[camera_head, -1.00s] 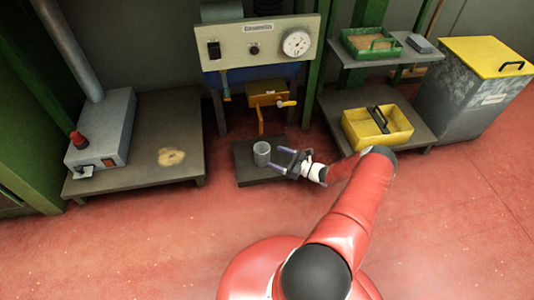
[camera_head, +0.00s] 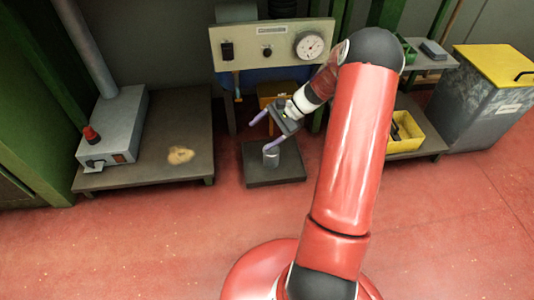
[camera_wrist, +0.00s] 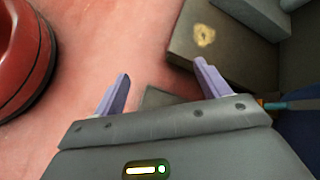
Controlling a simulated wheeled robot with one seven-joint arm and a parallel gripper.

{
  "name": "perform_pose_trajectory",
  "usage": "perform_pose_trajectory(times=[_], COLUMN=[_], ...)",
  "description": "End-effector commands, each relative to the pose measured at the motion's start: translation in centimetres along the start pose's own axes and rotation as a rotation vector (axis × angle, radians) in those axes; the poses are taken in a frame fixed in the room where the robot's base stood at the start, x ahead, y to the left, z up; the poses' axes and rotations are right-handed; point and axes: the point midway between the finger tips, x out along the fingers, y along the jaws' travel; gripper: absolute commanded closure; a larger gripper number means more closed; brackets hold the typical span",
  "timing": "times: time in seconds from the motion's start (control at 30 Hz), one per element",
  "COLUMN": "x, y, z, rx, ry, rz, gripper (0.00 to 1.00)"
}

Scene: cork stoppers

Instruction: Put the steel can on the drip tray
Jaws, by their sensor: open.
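The steel can (camera_head: 271,158), a small grey cylinder, stands upright on the dark drip tray (camera_head: 290,172) in the head view, below the machine panel. My gripper (camera_head: 258,136) is open and empty, above the can. One purple fingertip overlaps the can's top in the picture, so the exact gap is hard to judge. In the wrist view my open fingers (camera_wrist: 165,88) have nothing between them but a dark corner, probably of the drip tray (camera_wrist: 157,97). The can does not show in the wrist view.
A low table (camera_head: 190,135) with a grey device (camera_head: 112,125) stands left of the tray. The machine panel (camera_head: 270,44) and a yellow part (camera_head: 275,88) are behind it. A yellow bin (camera_head: 408,133) and a yellow-lidded container (camera_head: 485,95) are at right. Red floor is clear in front.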

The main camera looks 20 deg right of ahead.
Motion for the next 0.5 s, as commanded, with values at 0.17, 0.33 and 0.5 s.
perform_pose_trajectory(times=[0.17, 0.33, 0.5], x=[-2.1, -4.1, -6.1], y=[-1.0, -0.2, 2.0], z=[8.8, 16.3, 23.0], rx=[-0.265, -0.505, -0.743], ry=[0.154, 0.295, 0.434], rz=[0.200, 0.348, 0.458], gripper=[0.25, 0.25, 0.25])
